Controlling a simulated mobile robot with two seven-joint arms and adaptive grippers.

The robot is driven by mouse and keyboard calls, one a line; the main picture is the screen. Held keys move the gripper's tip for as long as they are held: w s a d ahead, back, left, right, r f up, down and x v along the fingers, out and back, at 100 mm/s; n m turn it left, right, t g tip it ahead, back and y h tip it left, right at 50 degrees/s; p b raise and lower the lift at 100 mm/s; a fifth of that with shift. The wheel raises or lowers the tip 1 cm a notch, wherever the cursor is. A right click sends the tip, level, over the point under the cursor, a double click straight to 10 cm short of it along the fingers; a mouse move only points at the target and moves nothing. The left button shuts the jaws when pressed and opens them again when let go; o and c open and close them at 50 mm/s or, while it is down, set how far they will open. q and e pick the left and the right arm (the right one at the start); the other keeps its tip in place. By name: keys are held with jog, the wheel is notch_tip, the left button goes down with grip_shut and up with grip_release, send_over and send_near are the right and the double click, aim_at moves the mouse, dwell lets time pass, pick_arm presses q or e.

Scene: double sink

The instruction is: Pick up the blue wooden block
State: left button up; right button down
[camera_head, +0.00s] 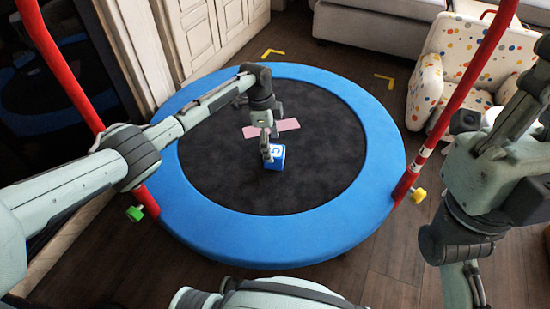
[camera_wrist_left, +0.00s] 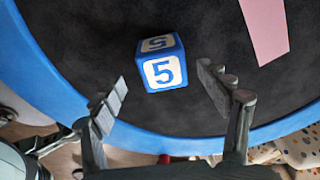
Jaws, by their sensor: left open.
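A pink flat piece (camera_head: 288,126) lies on the mat just behind the block. The trampoline's blue padded rim (camera_head: 230,235) surrounds the mat. Red poles (camera_head: 68,75) (camera_head: 470,85) rise at both sides. A spotted armchair (camera_head: 465,50) stands at the back right. The mat around the block is mostly clear.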

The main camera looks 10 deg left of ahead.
aim_at(274, 151)
pick_arm(q)
jog(key=f, duration=0.1)
jog(key=f+b, duration=0.1)
jog(key=f, duration=0.1)
jog(key=d+f+b, duration=0.1)
jog(key=shift+w+f, duration=0.2)
jog(key=shift+f, duration=0.2)
jog(key=c, duration=1.3)
jog(key=shift+r, duration=0.15)
